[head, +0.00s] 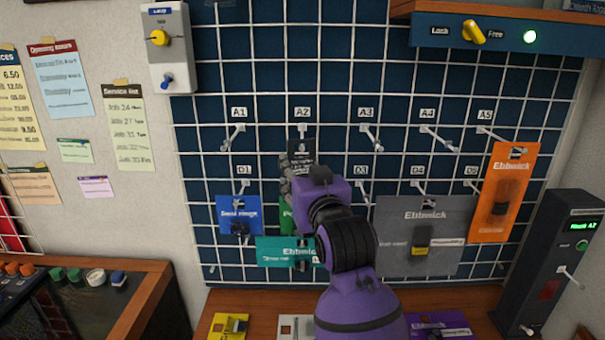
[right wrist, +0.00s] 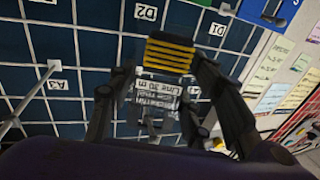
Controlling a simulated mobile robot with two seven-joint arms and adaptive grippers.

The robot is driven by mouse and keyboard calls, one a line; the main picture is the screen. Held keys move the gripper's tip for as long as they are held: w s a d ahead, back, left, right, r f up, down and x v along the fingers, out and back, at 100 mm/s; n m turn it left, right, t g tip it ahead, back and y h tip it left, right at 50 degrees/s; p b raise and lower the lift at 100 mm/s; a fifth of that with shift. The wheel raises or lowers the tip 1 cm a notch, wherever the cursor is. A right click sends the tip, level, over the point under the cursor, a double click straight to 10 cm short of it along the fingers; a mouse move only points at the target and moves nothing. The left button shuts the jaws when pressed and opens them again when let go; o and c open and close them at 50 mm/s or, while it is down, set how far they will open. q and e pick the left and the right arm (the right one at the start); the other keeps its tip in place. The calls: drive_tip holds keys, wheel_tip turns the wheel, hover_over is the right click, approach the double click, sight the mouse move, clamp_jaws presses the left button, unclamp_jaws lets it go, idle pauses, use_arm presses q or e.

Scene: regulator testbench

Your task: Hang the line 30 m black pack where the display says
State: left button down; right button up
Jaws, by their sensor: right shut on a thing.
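The line 30 m black pack (head: 301,149) is in front of the grid just below the A2 label (head: 302,113). Its printed label, upside down, reads "Line 30 m" in the right wrist view (right wrist: 157,90). My right gripper (head: 297,165) is shut on the pack; its dark fingers flank it in the right wrist view (right wrist: 158,108). The display (head: 584,226) at right reads "Hook A2" in green. My left gripper is not in view.
Hooks A1 (head: 232,138), A3 (head: 371,138) and A4 (head: 440,140) look empty. Below hang a blue pack (head: 238,211), a teal pack (head: 273,250), a grey pack (head: 402,213) and an orange pack (head: 510,178). A counter with packs runs along the bottom.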

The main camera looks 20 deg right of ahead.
drive_tip(key=o, duration=1.4)
drive_tip(key=shift+s, duration=0.1)
drive_tip(key=s, duration=0.6)
drive_tip(key=shift+s, duration=0.35)
drive_tip(key=s+d+f+n+g, duration=0.1)
drive_tip(key=s+f+g, duration=0.15)
drive_tip(key=f, duration=1.25)
drive_tip(key=s+f+g, duration=0.2)
drive_tip(key=s+f, duration=0.2)
drive_tip(key=f, duration=1.2)
drive_tip(key=s+f+g, duration=0.4)
drive_tip(key=s+f, duration=1.9)
drive_tip(key=s, duration=0.1)
drive_tip(key=shift+d+f+y, duration=0.3)
drive_tip(key=shift+d+y, duration=0.1)
drive_tip(key=shift+d, duration=0.05)
